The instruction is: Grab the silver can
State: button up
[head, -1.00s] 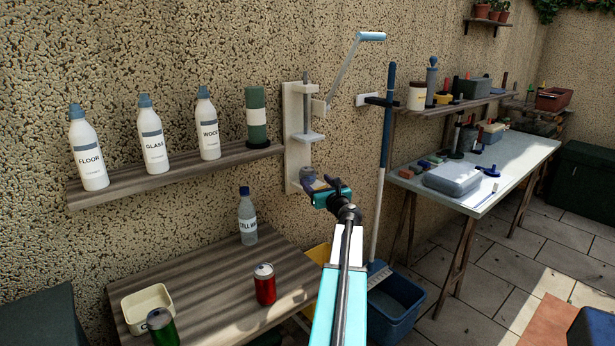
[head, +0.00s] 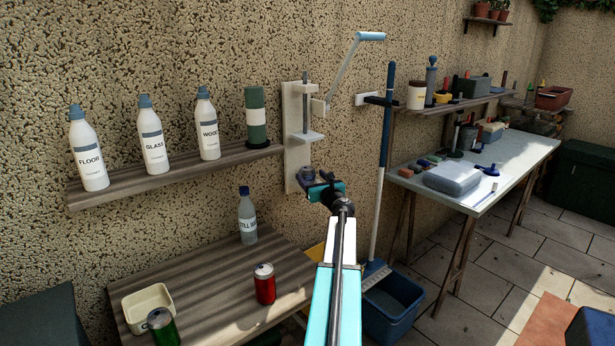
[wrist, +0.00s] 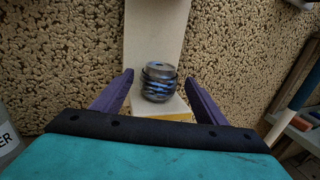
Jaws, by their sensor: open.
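The silver can (wrist: 159,82) looks short and crushed, with dark and blue bands. It stands upright on the bottom ledge of the pale wall-mounted can crusher (head: 292,150). In the wrist view my gripper (wrist: 157,88) is open, with one purple finger on each side of the can. Gaps show between both fingers and the can, and I see no contact. How deep the can lies between the fingers is hard to tell.
The crusher's lever (head: 345,70) rises above right. A shelf (head: 180,172) with bottles and a green canister is left. Below, a wooden table (head: 215,295) holds a red can (head: 264,284), a green can and a water bottle (head: 247,217). A broom (head: 384,165) stands right.

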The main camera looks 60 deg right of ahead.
aim_at(310, 174)
jog(key=shift+p+x, duration=0.55)
jog(key=shift+x, duration=1.85)
jog(key=c, duration=1.2)
jog(key=shift+r, duration=0.2)
jog(key=shift+r, duration=1.3)
jog(key=s+a, duration=0.2)
jog(key=s, duration=0.3)
jog(key=s+a+r+b, duration=0.1)
jog(key=s+a, duration=0.1)
jog(key=s, duration=0.3)
jog(key=s+a+r+b, duration=0.1)
jog(key=s+a, duration=0.1)
jog(key=s, duration=0.2)
jog(key=shift+s+a, duration=0.1)
jog(key=shift+s, duration=0.3)
